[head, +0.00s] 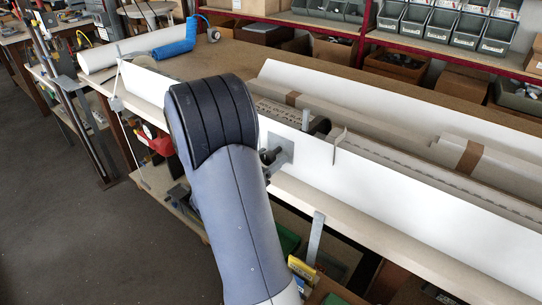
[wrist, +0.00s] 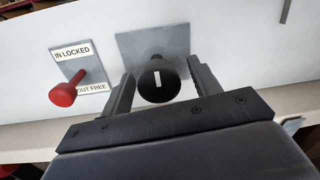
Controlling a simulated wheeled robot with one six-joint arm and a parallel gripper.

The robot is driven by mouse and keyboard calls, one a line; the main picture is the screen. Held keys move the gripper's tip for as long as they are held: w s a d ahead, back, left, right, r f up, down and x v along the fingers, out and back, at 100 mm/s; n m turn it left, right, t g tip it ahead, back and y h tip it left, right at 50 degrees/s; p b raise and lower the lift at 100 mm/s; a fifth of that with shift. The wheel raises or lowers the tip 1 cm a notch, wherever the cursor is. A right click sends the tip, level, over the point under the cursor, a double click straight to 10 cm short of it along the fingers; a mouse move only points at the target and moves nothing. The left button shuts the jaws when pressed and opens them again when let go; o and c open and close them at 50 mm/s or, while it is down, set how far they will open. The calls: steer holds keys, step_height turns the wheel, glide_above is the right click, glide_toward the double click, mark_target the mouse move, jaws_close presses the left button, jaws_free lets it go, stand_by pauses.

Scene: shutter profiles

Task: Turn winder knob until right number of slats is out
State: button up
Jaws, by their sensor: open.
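The winder knob (wrist: 158,86), black and round with an upright white mark on its face, sticks out from a square grey plate (wrist: 178,40) on the white panel. My gripper (wrist: 160,76) is open in the wrist view. Its two fingers stand on either side of the knob; whether they touch it I cannot tell. In the head view my arm hides most of the gripper, and the grey plate (head: 284,153) shows just right of it. Long grey perforated slats (head: 400,168) lie behind the white panel (head: 400,194); I cannot tell how many are out.
Left of the knob, a red-knobbed lever (wrist: 63,94) sits on a plate labelled "IN LOCKED" and "OUT FREE". Brown-banded cardboard-coloured lengths (head: 400,136) lie behind. The floor at left is clear.

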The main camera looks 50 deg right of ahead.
steer(key=shift+d, duration=0.55)
steer(key=shift+c, duration=0.5)
steer(key=c, duration=0.9)
